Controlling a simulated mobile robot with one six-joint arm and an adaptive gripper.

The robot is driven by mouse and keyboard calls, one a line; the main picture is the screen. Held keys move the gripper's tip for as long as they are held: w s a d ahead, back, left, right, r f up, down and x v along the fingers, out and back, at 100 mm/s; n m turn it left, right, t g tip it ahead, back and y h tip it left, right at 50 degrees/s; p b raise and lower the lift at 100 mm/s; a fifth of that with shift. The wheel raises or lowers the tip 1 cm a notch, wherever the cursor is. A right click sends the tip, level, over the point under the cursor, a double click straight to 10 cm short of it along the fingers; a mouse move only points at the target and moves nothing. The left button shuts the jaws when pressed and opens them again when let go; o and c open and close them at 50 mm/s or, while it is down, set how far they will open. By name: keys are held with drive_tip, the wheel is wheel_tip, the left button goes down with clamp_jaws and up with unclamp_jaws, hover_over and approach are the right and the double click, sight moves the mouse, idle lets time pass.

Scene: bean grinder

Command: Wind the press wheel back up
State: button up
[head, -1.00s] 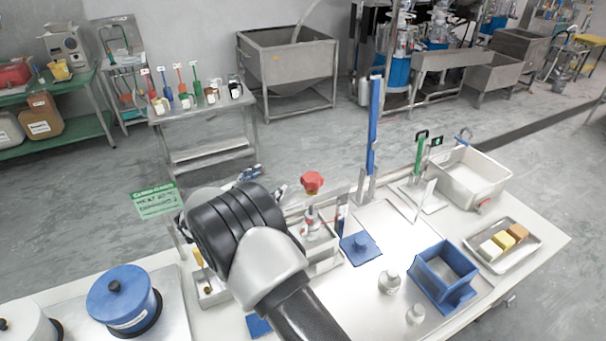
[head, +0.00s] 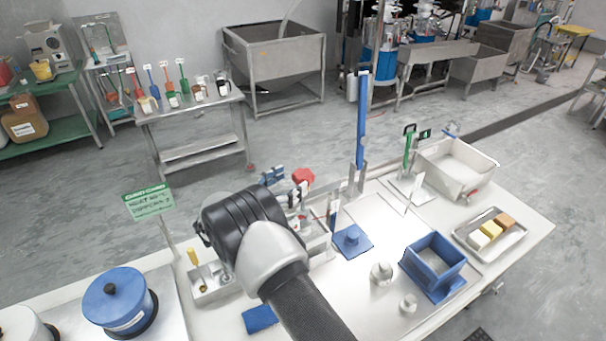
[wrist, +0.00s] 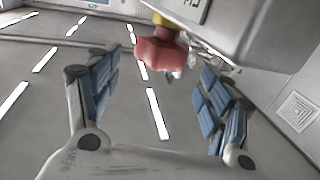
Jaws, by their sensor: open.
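The red lobed press wheel (head: 303,177) stands on the press at the table's far edge, just right of my wrist in the head view. Its lower part and the press body are partly hidden by my gripper. In the wrist view the wheel (wrist: 160,55) lies ahead, near the top centre, with a yellow piece behind it. My gripper (wrist: 155,88) is open, its blue-padded fingers spread left and right of the wheel's line. The wheel appears beyond the fingertips, and I see no contact.
A grey housing (wrist: 260,30) fills the upper right of the wrist view, close to the right finger. On the table are a blue-lidded pot (head: 118,300), a blue square bin (head: 434,265), a tall blue post (head: 361,120) and a green sign (head: 148,201).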

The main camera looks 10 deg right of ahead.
sight(303, 174)
drive_tip(key=x, duration=0.5)
drive_tip(key=shift+w+d, duration=0.2)
drive_tip(key=shift+d, duration=0.1)
drive_tip(key=shift+c, duration=0.3)
drive_tip(key=c, duration=1)
drive_tip(key=shift+n+t+y, duration=0.3)
drive_tip(key=shift+n+t, duration=0.1)
drive_tip(key=shift+t, duration=0.1)
